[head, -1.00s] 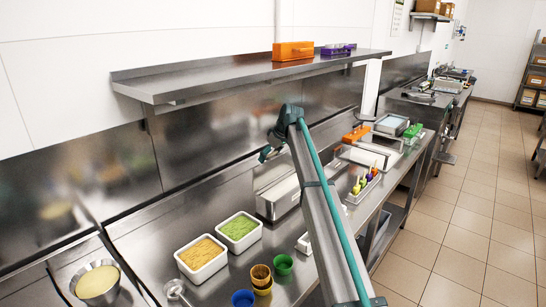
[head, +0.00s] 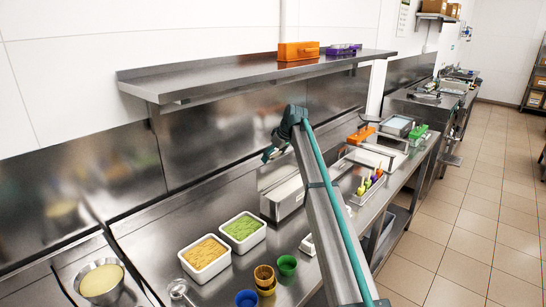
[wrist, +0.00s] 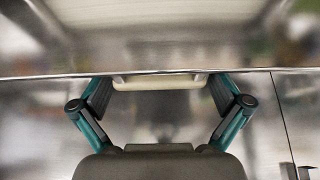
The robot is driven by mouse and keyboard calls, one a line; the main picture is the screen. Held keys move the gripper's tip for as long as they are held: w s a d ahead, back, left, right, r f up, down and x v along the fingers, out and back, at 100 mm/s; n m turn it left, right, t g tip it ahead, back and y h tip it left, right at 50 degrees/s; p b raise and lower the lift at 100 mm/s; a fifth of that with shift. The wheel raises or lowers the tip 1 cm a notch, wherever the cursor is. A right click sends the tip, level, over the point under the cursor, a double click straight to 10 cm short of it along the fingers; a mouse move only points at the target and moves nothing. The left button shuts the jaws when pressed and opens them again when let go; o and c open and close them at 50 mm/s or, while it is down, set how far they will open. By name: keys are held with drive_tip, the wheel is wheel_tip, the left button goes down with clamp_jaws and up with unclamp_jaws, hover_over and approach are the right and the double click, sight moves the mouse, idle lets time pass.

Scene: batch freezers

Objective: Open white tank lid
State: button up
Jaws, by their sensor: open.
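My gripper (wrist: 160,84) is open in the wrist view, with a teal finger on each side. A pale cream bar (wrist: 160,80), which looks like a lid handle, lies between or just beyond the fingertips, along a metal edge. I cannot tell whether the fingers touch it. A blurred pale surface (wrist: 155,12) fills the top of the wrist view. In the head view my gripper (head: 270,152) hangs over the back of the steel counter, above a pale-topped box (head: 284,202) partly hidden by my arm. I cannot tell for sure which box is the white tank.
On the steel counter stand tubs of orange (head: 205,254) and green (head: 242,228) food, small cups (head: 287,264), and a steel bowl (head: 101,280). A shelf (head: 225,80) with an orange box (head: 298,51) overhangs the back. The tiled floor (head: 450,240) at right is clear.

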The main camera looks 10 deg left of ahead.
drive_tip(key=v, duration=1.2)
drive_tip(key=shift+d+f, duration=0.1)
